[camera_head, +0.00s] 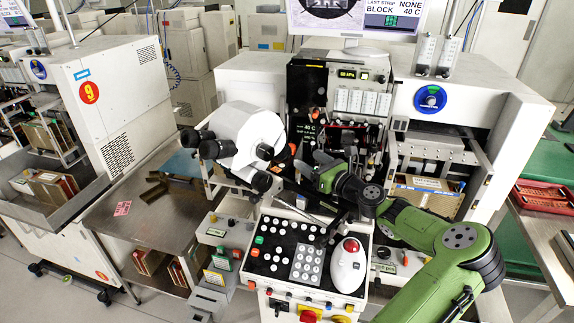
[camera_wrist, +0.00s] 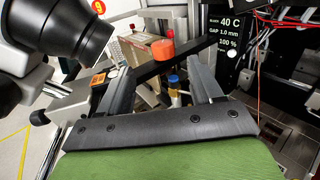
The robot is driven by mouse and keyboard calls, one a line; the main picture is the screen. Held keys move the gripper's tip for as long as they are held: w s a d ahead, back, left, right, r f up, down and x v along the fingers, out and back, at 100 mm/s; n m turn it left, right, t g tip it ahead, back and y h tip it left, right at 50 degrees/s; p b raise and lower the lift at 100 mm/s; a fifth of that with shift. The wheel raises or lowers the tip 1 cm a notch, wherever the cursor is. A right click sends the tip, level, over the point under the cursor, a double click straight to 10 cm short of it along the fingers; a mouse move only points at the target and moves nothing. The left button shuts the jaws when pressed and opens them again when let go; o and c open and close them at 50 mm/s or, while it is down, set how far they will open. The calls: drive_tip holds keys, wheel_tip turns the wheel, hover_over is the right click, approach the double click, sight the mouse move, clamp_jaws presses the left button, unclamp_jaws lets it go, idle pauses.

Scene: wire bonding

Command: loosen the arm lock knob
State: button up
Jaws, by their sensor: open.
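An orange-red knob (camera_wrist: 163,50), which looks like the arm lock knob, sits by a black bar in the wrist view. It shows beyond my fingertips and between them in the picture, apart from both. My gripper (camera_wrist: 162,80) is open, with a grey finger on each side and nothing held. In the head view my gripper (camera_head: 315,168) is to the right of the white microscope (camera_head: 247,135), in front of the dark machine face. It is small and partly lost against dark parts there. A small orange spot (camera_head: 293,148) near it may be the same knob.
A black eyepiece (camera_wrist: 65,35) is close on the left in the wrist view. A thin orange wire (camera_wrist: 258,70) hangs at the right. Below my gripper in the head view is a control panel (camera_head: 275,255) with buttons and a white mouse-like device (camera_head: 348,270).

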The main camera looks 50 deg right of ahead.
sight(294, 149)
drive_tip(key=x, duration=0.7)
drive_tip(key=shift+w+d, duration=0.25)
drive_tip(key=shift+w, duration=0.1)
drive_tip(key=shift+c, duration=0.4)
drive_tip(key=c, duration=1)
